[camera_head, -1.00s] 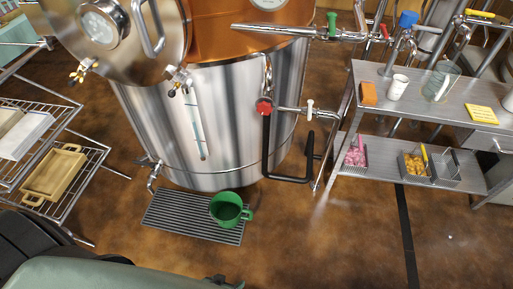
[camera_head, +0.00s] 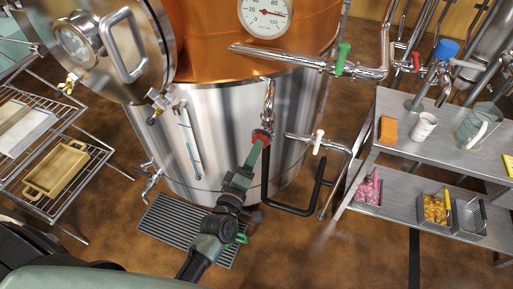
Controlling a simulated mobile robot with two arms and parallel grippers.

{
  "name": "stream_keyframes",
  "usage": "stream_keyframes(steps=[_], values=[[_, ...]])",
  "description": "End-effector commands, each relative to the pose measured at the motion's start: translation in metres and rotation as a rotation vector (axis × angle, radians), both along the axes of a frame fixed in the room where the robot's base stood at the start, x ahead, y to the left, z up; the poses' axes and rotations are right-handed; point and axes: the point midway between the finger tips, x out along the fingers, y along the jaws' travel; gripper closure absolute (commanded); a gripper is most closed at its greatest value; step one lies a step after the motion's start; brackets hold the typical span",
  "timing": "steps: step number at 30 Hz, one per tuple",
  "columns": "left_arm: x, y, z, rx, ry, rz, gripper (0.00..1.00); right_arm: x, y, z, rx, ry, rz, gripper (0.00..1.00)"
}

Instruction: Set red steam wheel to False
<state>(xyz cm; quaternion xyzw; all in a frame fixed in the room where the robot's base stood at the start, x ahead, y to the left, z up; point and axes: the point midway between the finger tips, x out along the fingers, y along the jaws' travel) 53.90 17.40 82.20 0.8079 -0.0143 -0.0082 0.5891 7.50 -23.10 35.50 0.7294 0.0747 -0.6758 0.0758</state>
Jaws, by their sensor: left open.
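The red steam wheel (camera_head: 261,134) sits on a vertical pipe at the front of the steel and copper kettle (camera_head: 225,105). My left arm reaches up from the bottom middle. My left gripper (camera_head: 257,146) is open at the lower edge of the wheel and covers part of it. I cannot tell whether its fingers touch the wheel or are around it. My right gripper is not in view.
A black pipe (camera_head: 290,208) bends below the wheel. A white-handled valve pipe (camera_head: 318,142) and a green-handled pipe (camera_head: 342,60) jut out right. A steel table (camera_head: 455,155) stands right, a wire rack (camera_head: 98,155) left.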

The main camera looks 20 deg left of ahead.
Motion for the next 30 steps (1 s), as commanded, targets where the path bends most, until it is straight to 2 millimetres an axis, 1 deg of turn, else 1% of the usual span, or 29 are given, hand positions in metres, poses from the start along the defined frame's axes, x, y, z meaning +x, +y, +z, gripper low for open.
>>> stream_keyframes(steps=[1,6,9,13,27,30], values=[[0.009,-0.001,-0.001,-0.001,-0.002,0.000,0.25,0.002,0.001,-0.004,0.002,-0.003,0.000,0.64],[0.036,-0.002,-0.002,-0.001,-0.002,0.000,0.25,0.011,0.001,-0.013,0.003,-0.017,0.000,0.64],[0.034,-0.001,-0.001,0.001,0.001,-0.001,0.25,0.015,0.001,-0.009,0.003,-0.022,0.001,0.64],[0.037,-0.002,-0.001,0.002,0.001,-0.001,0.25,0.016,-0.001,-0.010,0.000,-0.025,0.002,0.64],[0.059,-0.003,-0.001,0.003,0.001,-0.002,0.25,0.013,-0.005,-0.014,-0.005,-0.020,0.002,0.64],[0.061,-0.003,-0.001,0.003,0.002,-0.001,0.25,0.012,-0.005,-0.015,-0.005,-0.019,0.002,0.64]])
